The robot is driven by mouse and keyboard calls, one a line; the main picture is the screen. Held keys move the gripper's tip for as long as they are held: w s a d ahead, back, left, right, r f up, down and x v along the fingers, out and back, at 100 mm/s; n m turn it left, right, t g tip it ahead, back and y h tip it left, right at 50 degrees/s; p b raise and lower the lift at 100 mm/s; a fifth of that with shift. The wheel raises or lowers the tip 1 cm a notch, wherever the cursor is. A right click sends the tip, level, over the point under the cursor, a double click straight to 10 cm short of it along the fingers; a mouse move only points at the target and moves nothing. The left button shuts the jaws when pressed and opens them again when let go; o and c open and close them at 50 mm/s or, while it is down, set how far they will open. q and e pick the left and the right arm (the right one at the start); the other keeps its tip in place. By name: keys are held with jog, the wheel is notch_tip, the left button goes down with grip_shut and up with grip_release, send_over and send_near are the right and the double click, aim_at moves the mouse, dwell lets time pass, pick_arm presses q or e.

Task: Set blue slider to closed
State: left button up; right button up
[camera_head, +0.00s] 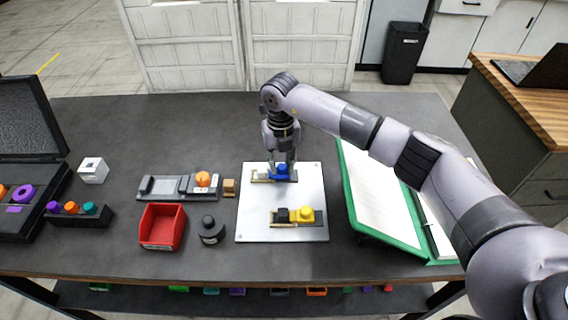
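The blue slider (284,174) sits on a small light track (261,175) near the back of the white plate (254,215). It is at the right part of that track. My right gripper (284,162) points down from above, right at the blue slider. Its fingertips overlap the blue knob in the picture, and I cannot tell whether they are closed on it. A second track with a yellow slider (306,214) and a black block (282,214) lies nearer the front of the plate. My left gripper is not in view.
Left of the plate are a grey fixture with an orange knob (203,179), a red bin (162,227) and a dark round weight (211,230). A green-framed board (381,197) lies to the right. The table behind the plate is clear to the left.

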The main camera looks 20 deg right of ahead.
jog(key=o, duration=0.3)
jog(key=shift+w+a, duration=0.1)
jog(key=shift+a, duration=0.05)
